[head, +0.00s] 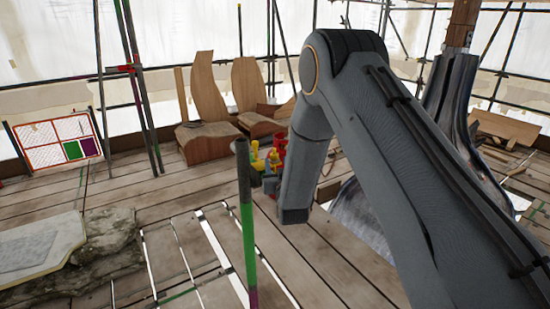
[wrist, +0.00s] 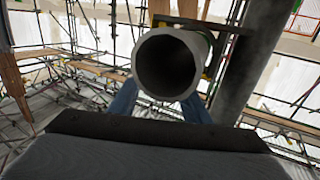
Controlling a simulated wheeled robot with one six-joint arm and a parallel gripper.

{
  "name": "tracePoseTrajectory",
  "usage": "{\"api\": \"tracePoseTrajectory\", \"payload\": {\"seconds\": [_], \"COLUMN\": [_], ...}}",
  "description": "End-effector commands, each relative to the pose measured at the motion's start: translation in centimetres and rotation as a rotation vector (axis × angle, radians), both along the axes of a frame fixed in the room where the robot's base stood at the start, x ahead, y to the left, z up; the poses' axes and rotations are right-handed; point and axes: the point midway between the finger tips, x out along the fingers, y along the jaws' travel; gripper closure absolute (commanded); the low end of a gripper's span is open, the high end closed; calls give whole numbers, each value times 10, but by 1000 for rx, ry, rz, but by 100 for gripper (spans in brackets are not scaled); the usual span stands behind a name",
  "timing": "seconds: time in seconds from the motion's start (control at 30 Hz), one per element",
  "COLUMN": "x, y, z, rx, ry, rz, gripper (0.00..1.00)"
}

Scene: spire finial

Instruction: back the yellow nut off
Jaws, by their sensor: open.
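Small yellow parts (head: 274,158) show beside a red part (head: 281,142) just left of my arm's lower link in the head view. I cannot tell which of them is the yellow nut. In the wrist view a grey hollow tube (wrist: 170,36) faces the camera with its open end. A thin yellowish edge (wrist: 208,73) shows at its right; most of whatever lies behind the tube is hidden. Two blue fingers of my gripper (wrist: 160,97) stand apart, one on each side below the tube. Contact cannot be told, and nothing is seen held between them.
A green-banded pole (head: 246,235) stands upright in front. Wooden seat-like forms (head: 207,110) stand at the back. A dark flared spire (head: 450,100) is partly behind my arm. Scaffold poles (head: 137,85) surround the deck.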

Motion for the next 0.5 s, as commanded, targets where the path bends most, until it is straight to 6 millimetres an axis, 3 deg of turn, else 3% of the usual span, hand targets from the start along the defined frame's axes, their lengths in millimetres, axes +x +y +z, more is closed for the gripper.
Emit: {"api": "tracePoseTrajectory", "payload": {"seconds": [0.23,0.5], "x": [31,40], "y": [6,7], "z": [1,0], "rx": [0,0], "ry": [0,2], "rz": [0,-1], "gripper": [57,57]}}
